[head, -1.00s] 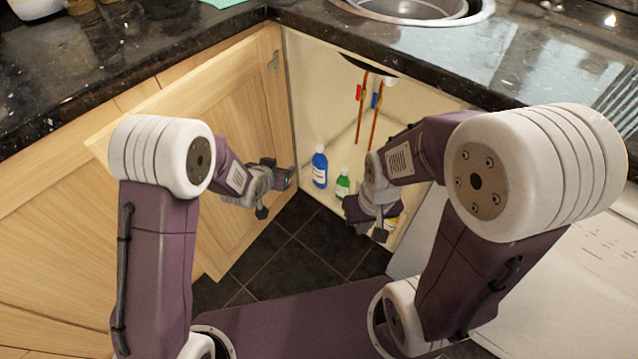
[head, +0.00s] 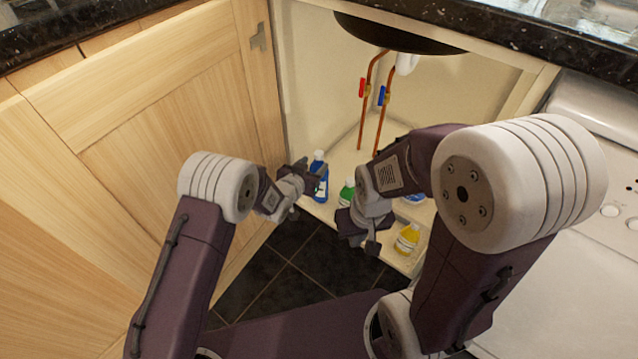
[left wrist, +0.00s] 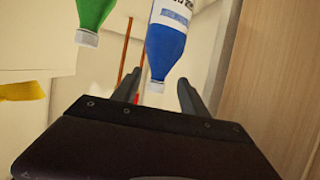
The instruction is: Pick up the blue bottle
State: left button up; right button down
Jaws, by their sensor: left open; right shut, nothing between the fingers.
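The blue bottle (head: 319,163) stands upright at the front left of the open cabinet floor, with a white cap and a white label. My left gripper (head: 311,178) is open at the bottle and covers part of it in the head view. In the left wrist view, the blue bottle (left wrist: 166,48) appears cap-down, with its cap in the gap between the open fingers (left wrist: 160,92). I cannot tell whether they touch it. My right gripper (head: 360,243) is shut and empty, low in front of the cabinet.
A green bottle (head: 347,192) stands just right of the blue one. A yellow bottle (head: 407,238) stands further right, near the cabinet's front edge. Copper pipes (head: 383,115) run down behind. The open wooden door (head: 170,120) is on the left, close to my left arm.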

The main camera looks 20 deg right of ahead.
aim_at(317, 163)
pick_arm(q)
jog(key=b+x, duration=0.3)
jog(key=x, duration=0.1)
jog(key=shift+d+f+b, duration=0.15)
jog(key=shift+f+b, duration=0.15)
jog(key=shift+f, duration=0.05)
jog(key=shift+w+d, duration=0.15)
jog(key=shift+w, duration=0.05)
jog(key=shift+r, duration=0.15)
grip_shut()
dwell(0.6)
jog(key=shift+r, duration=0.1)
